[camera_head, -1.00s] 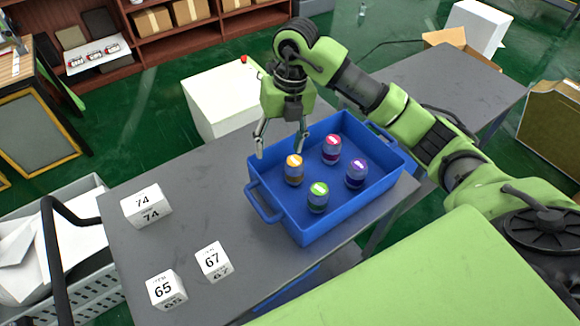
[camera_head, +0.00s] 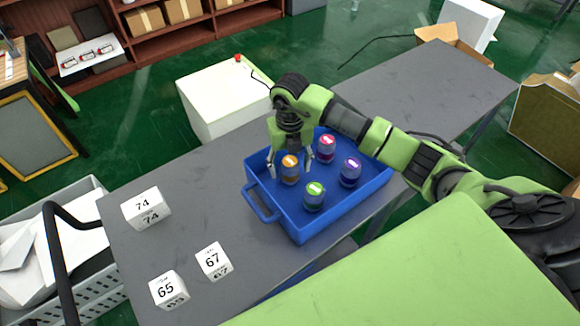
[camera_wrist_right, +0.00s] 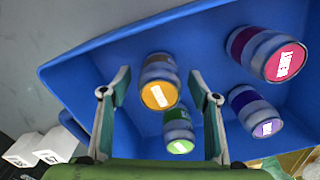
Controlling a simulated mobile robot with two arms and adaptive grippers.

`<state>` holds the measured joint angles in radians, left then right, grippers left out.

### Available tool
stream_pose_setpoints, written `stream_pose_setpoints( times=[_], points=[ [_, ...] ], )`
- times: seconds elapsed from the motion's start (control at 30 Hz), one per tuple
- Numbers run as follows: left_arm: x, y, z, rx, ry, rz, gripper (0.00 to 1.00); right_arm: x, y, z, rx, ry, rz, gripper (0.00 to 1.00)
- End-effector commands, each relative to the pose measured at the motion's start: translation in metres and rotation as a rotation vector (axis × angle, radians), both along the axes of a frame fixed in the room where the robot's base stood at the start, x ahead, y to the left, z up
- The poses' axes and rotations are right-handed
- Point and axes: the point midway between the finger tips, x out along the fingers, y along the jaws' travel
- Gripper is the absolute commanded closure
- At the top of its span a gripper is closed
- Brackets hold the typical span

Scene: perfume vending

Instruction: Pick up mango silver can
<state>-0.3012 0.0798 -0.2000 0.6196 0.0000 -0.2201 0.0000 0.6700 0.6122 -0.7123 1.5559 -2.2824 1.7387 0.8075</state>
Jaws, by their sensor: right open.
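Several silver cans with coloured lids stand in a blue crate (camera_head: 267,203). The orange-lidded can (camera_head: 290,172), likely the mango one, is at the left. My right gripper (camera_head: 291,168) is open and low over the crate, with its fingers close around this can. In the right wrist view the orange-lidded can (camera_wrist_right: 158,84) shows between the open fingers of my right gripper (camera_wrist_right: 160,88), with a visible gap to each. The green-lidded can (camera_wrist_right: 178,132) shows just below it. My left gripper is not in view.
The pink-lidded can (camera_head: 326,149) and purple-lidded can (camera_head: 350,172) stand to the right in the crate. The green-lidded can (camera_head: 314,196) is nearer. White numbered blocks (camera_head: 213,261) stand on the grey table (camera_head: 180,245). The crate walls surround the gripper.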

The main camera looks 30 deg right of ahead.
Motion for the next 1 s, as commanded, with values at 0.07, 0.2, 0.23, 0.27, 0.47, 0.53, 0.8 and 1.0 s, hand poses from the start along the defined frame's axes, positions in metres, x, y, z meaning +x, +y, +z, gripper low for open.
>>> stream_pose_setpoints(
  times=[0.07, 0.2, 0.23, 0.27, 0.47, 0.53, 0.8, 1.0],
  points=[
    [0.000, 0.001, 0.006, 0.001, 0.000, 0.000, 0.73, -0.001, 0.000, -0.010, 0.001, 0.003, -0.001, 0.44],
    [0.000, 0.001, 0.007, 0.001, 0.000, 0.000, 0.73, 0.000, 0.000, -0.021, 0.000, 0.000, 0.000, 0.44],
    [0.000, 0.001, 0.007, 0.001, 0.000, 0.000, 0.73, 0.000, 0.000, -0.022, 0.000, -0.001, 0.001, 0.44],
    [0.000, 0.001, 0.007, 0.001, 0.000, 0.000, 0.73, 0.000, 0.000, -0.022, 0.000, -0.001, 0.001, 0.44],
    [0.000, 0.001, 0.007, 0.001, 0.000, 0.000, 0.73, 0.000, 0.000, -0.023, 0.000, -0.001, 0.001, 0.55],
    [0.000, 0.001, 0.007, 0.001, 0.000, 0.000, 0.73, 0.000, 0.000, -0.022, 0.000, -0.001, 0.001, 0.73],
    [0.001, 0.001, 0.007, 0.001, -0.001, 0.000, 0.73, 0.001, 0.000, -0.022, 0.000, -0.002, 0.000, 0.89],
    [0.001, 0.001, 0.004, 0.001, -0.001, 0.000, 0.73, 0.001, 0.000, -0.019, 0.000, -0.003, 0.000, 0.89]
  ],
)
